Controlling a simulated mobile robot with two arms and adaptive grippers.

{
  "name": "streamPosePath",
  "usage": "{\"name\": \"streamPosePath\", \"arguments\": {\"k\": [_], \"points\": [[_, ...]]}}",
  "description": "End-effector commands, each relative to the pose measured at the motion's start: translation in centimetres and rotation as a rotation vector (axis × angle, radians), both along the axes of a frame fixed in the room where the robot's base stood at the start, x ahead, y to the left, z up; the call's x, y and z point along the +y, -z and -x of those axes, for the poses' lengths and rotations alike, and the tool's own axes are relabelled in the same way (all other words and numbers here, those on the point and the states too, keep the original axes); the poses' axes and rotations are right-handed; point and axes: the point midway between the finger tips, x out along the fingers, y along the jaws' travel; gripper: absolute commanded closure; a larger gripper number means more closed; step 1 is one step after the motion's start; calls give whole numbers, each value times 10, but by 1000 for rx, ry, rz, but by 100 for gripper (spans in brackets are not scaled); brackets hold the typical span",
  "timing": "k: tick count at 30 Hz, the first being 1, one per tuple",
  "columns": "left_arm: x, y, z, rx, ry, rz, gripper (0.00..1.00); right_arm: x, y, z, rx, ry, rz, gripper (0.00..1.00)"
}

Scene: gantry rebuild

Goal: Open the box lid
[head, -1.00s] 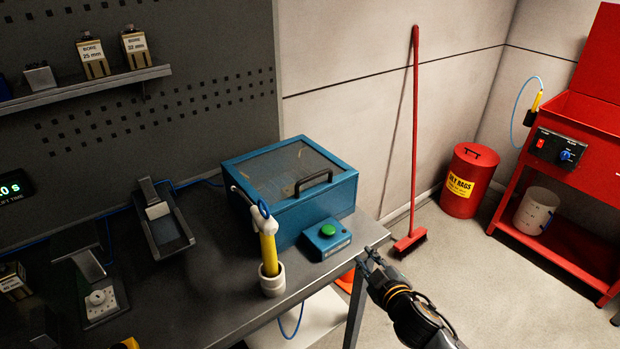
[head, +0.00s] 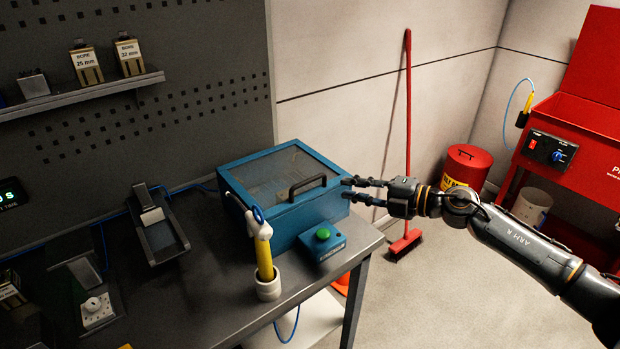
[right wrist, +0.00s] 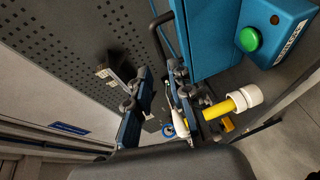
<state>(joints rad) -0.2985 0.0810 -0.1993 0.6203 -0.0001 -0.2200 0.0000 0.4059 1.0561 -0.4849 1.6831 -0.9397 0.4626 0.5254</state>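The blue box (head: 318,213) sits on the bench's right end, with its lid (head: 275,172) shut. The lid has a see-through panel and a black handle (head: 307,185) at its front right. My right gripper (head: 345,189) is just right of the box, at about handle height, with its fingers apart and nothing between them. In the right wrist view its two fingers (right wrist: 159,92) are spread, and the box's blue side (right wrist: 203,40) and part of the black handle (right wrist: 162,22) lie beyond them. My left gripper is not in view.
A blue button box with a green button (head: 322,233) stands before the box. A yellow-handled tool (head: 264,255) stands in a white holder close to the box's left front. A red broom (head: 408,140) leans on the wall behind my right arm.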

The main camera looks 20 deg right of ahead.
Motion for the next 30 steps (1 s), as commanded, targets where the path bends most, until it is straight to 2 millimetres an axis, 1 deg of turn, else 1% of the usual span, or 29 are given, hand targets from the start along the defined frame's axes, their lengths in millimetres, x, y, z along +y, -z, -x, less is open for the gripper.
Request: {"name": "streamPosePath", "arguments": {"k": [1, 6, 12, 15, 21, 29, 30], "points": [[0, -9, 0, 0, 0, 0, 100, 8, -5, -8, -3, -1, -6, 79], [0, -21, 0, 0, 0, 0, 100, 34, 2, -36, -2, -1, -8, 79], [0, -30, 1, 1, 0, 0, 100, 60, 11, -63, -2, -1, -6, 79], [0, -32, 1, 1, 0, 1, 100, 68, 15, -73, -2, 1, -5, 79], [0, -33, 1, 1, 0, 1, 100, 77, 18, -82, -2, 0, -3, 79], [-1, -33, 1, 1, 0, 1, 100, 78, 19, -83, -1, 0, -2, 79], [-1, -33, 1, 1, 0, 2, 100, 78, 19, -83, -2, 0, -3, 84]]}}
